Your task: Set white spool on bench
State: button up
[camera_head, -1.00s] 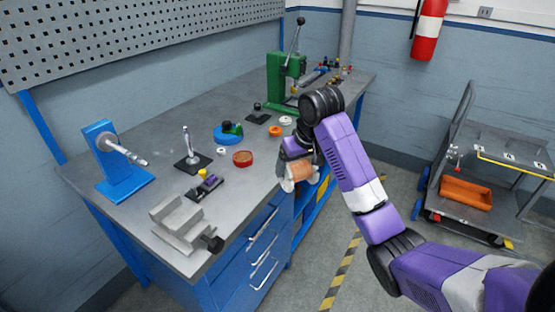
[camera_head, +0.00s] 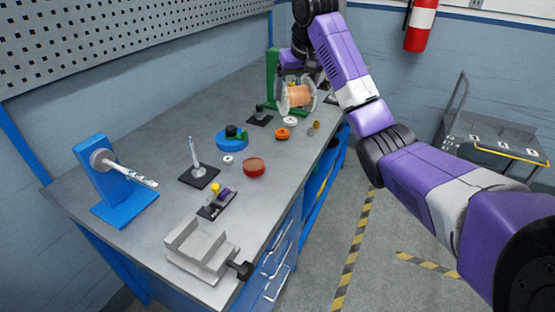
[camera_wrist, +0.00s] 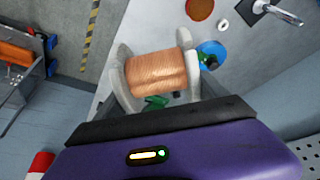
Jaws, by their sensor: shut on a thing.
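The white spool (camera_head: 284,96) has white flanges and is wound with copper-coloured wire. My gripper (camera_head: 297,80) is shut on it and holds it in the air over the far right part of the grey bench (camera_head: 165,130). In the wrist view the spool (camera_wrist: 157,72) lies across the middle, with the bench (camera_wrist: 115,45) below it. The fingertips are hidden, so their exact contact with the spool does not show.
A green press (camera_head: 272,75) stands behind the spool. Near it are a blue disc (camera_head: 232,142), an orange ring (camera_head: 282,134), a red dish (camera_head: 254,167) and several small parts. A grey vise (camera_head: 203,250) and blue stand (camera_head: 105,180) are nearer. The bench's left middle is clear.

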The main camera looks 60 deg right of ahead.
jog(key=shift+w+f, duration=0.2)
jog(key=shift+w, duration=0.1)
notch_tip(320, 180, down, 19)
jog(key=shift+w+f+p, duration=0.1)
jog(key=shift+f+p, duration=0.1)
jog(key=shift+p, duration=0.15)
jog(key=shift+f, duration=0.1)
jog(key=o, duration=1.9)
jog(key=shift+o, duration=0.2)
jog(key=v, duration=1.2)
jog(key=shift+b, duration=0.45)
jog(key=shift+w, duration=0.1)
